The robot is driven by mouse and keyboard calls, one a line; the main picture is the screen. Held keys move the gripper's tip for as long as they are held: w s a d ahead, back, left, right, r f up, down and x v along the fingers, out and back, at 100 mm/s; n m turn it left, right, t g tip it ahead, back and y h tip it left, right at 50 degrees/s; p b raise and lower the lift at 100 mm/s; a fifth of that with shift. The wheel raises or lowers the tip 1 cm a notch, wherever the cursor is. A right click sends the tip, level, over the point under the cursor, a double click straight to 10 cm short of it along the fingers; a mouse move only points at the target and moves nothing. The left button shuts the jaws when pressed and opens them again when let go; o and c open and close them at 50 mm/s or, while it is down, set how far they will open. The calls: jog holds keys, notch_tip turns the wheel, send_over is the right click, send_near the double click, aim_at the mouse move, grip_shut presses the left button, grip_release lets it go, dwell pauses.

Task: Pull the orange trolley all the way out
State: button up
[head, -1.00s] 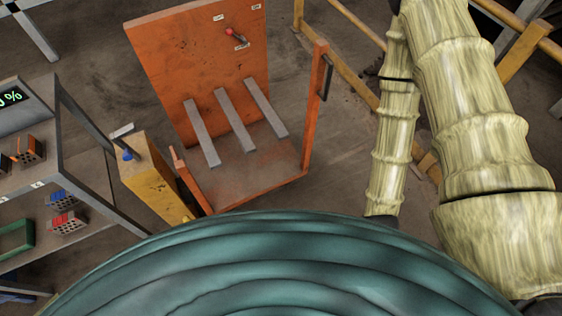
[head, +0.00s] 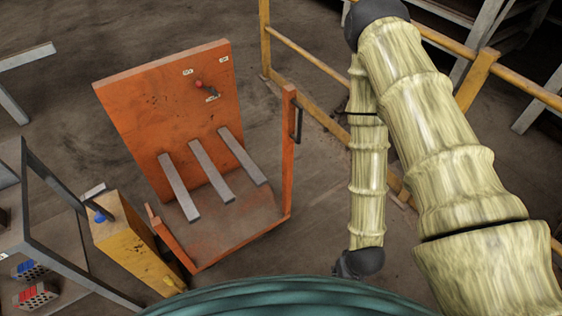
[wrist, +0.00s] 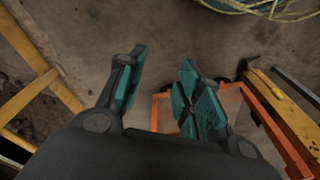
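The orange trolley (head: 180,115) stands on the floor left of my arm in the head view. It has a tall back panel, a low deck with three grey bars, and an orange post (head: 288,150) with a dark handle (head: 299,124) at its right side. In the wrist view its orange frame (wrist: 277,135) shows at the lower right, beside and beyond my gripper (wrist: 161,72). My gripper's two teal-padded fingers are apart, with nothing between them but floor behind. The gripper fingers are not clearly seen in the head view.
A yellow block-like post (head: 128,245) with a blue knob stands close to the trolley's left. A grey shelf with small bricks (head: 38,296) is at lower left. A yellow railing (head: 315,62) runs behind, right of the trolley. Floor is bare between trolley and railing.

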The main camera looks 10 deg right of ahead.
jog(key=w+t+b, duration=0.4)
jog(key=w+b, duration=0.1)
jog(key=w, duration=0.7)
notch_tip(320, 180, up, 20)
jog(key=n+t+y+b, duration=0.3)
jog(key=t+y+b, duration=0.2)
jog(key=t+b, duration=0.95)
send_over(299, 141)
jog(key=b, duration=0.3)
jog(key=shift+w+f+g, duration=0.1)
jog(key=shift+w+g, duration=0.35)
jog(key=shift+g, duration=0.7)
grip_shut()
